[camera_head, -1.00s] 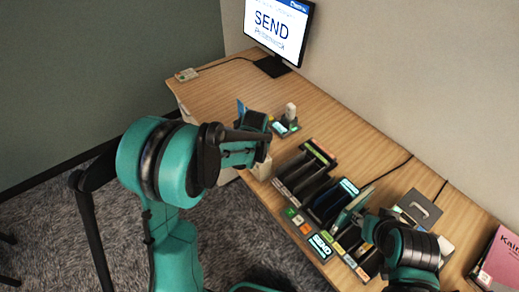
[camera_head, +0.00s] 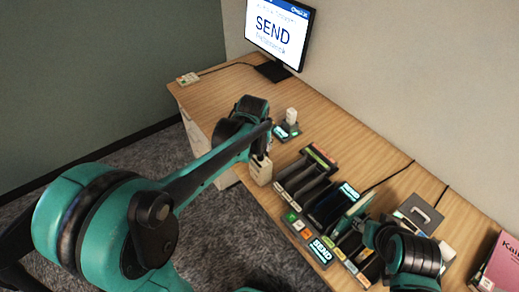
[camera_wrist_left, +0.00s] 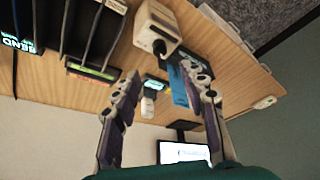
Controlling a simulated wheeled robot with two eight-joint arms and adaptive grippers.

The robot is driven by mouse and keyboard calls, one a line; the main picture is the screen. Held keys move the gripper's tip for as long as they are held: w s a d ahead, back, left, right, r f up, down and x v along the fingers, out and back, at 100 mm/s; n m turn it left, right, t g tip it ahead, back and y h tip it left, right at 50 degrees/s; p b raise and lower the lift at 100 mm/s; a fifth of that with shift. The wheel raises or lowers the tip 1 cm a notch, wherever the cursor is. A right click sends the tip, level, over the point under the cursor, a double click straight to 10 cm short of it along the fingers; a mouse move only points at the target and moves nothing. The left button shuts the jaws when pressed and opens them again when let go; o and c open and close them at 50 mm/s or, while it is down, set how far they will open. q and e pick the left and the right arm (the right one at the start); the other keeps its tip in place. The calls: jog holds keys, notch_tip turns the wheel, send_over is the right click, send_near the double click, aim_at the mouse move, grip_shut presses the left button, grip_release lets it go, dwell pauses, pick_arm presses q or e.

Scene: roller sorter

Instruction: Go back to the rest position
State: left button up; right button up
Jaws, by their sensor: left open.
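My left arm comes in from the left in the head view, its forearm reaching over the desk's left part. The left gripper's fingers are mostly hidden behind the wrist there. In the left wrist view the left gripper (camera_wrist_left: 160,85) is open, with its two fingers apart and nothing held between them. A blue card-like piece (camera_wrist_left: 178,82) shows beside the right finger, beyond it. My right gripper (camera_head: 354,214) is over the sorter's right part at lower right; its fingers are partly hidden by its own wrist.
The dark slotted sorter (camera_head: 304,176) stands on the wooden desk (camera_head: 345,130), with a lit SEND panel (camera_head: 321,250) at its front. A white block (camera_head: 260,170) is near the desk's front edge. The monitor (camera_head: 280,32) reads SEND. A pink book (camera_head: 502,262) lies far right.

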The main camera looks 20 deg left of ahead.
pick_arm(q)
jog(key=shift+v, duration=0.75)
jog(key=s+r+m+t, duration=0.1)
jog(key=s+t, duration=0.1)
jog(key=s, duration=1.8)
jog(key=shift+a+m+t+h, duration=0.3)
jog(key=shift+a+t, duration=0.1)
